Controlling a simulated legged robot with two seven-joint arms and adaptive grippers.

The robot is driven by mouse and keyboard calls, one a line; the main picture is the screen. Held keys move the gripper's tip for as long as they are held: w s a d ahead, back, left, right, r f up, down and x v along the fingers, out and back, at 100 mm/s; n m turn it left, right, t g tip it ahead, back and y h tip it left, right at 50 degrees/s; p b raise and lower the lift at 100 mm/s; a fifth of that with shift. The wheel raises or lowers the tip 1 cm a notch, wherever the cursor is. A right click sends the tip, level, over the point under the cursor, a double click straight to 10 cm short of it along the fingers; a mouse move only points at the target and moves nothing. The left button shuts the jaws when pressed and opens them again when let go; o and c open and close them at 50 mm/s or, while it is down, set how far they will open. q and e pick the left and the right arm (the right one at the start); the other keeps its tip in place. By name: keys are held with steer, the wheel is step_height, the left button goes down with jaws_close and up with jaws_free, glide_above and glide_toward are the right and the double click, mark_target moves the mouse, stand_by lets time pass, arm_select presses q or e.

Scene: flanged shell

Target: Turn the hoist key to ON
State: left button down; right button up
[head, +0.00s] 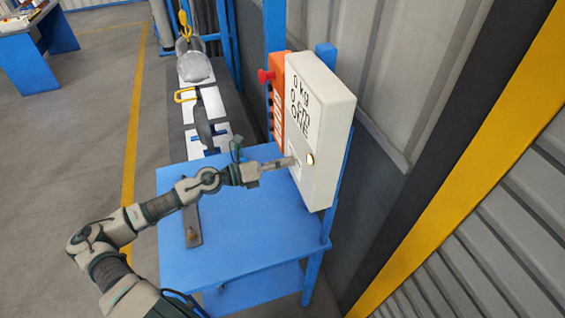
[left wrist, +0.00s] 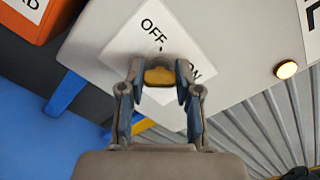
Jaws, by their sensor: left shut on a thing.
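The hoist key (left wrist: 160,77) is a yellow-orange piece between my left gripper's fingers in the left wrist view, at the front of the white control box (head: 322,125). My left gripper (head: 288,162) reaches the box's front face and is shut on the key; it also shows in the left wrist view (left wrist: 158,85). A white label (left wrist: 160,45) behind the key reads OFF above it and ON to its right, partly covered by a finger. The key's exact angle is hidden by the fingers. My right gripper is not in view.
A lit yellow lamp (head: 310,159) sits on the box beside the key. An orange box with a red button (head: 264,76) stands behind it. The blue table (head: 240,240) below carries a flat dark bar (head: 193,228). A corrugated wall is at the right.

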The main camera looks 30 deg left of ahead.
arm_select(q)
steer(key=shift+f, duration=0.35)
steer(key=c, duration=1)
jaws_free()
steer(key=shift+o, duration=1)
steer(key=shift+w+r, duration=0.1)
steer(key=v, duration=1.2)
steer(key=shift+a, duration=0.15)
